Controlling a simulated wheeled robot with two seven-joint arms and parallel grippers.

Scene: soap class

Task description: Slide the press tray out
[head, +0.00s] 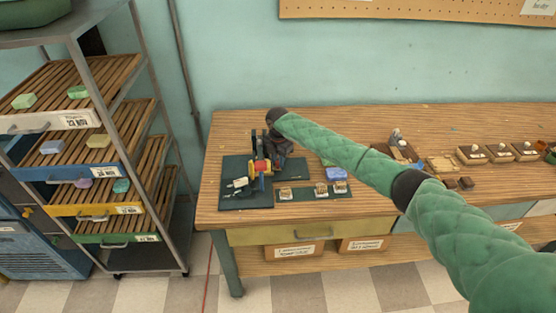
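A small press (259,167) with dark, yellow and red parts stands on a dark green mat (240,202) at the left end of the wooden table (370,211). My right arm, in a green quilted sleeve, reaches in from the right. My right gripper (270,158) is at the press, beside or over its right side. Its fingers are dark and too small to tell if they are open or shut, or touching the press. I cannot make out the press tray clearly. My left gripper is out of view.
Small wooden boxes (471,155) stand farther right. A slatted rack (122,130) with soaps stands at the left, with a floor gap before the table.

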